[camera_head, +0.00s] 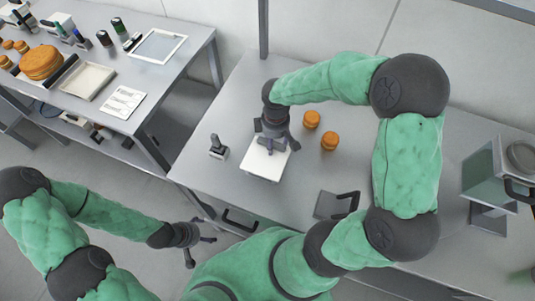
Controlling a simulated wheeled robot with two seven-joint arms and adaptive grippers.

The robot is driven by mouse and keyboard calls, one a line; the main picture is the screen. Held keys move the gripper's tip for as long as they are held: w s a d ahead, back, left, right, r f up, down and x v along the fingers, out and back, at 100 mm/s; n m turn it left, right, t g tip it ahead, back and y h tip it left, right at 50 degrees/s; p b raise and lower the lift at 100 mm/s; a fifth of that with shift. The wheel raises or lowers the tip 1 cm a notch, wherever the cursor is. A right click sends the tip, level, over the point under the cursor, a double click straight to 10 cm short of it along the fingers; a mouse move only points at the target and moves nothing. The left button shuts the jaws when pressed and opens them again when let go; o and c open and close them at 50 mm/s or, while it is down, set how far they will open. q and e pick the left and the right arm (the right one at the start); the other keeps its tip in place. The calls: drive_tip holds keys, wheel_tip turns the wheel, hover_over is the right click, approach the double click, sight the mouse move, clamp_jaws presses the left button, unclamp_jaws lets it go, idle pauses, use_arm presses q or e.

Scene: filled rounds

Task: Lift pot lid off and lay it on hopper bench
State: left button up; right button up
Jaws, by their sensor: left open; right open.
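The hopper bench (225,110) is the grey metal bench in the middle and right, with a boxy metal hopper (482,180) at its right end. A round grey top (521,155) shows on the hopper at the picture's edge. I cannot make out a pot or its lid for certain. My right gripper (271,145) is open and points down over a white square board (262,166) on the bench; its fingers hide part of the board. My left gripper (202,244) is open and empty, low in front of the bench's front edge.
Two orange-brown rounds (329,141) stand right of my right gripper. A small dark-topped tool (218,149) stands left of the board. A grey plate with a black handle (329,206) lies near the front. Another table (185,55) with trays and rounds stands at left.

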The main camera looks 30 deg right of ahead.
clamp_jaws()
drive_tip(key=shift+r, duration=0.15)
idle(0.4)
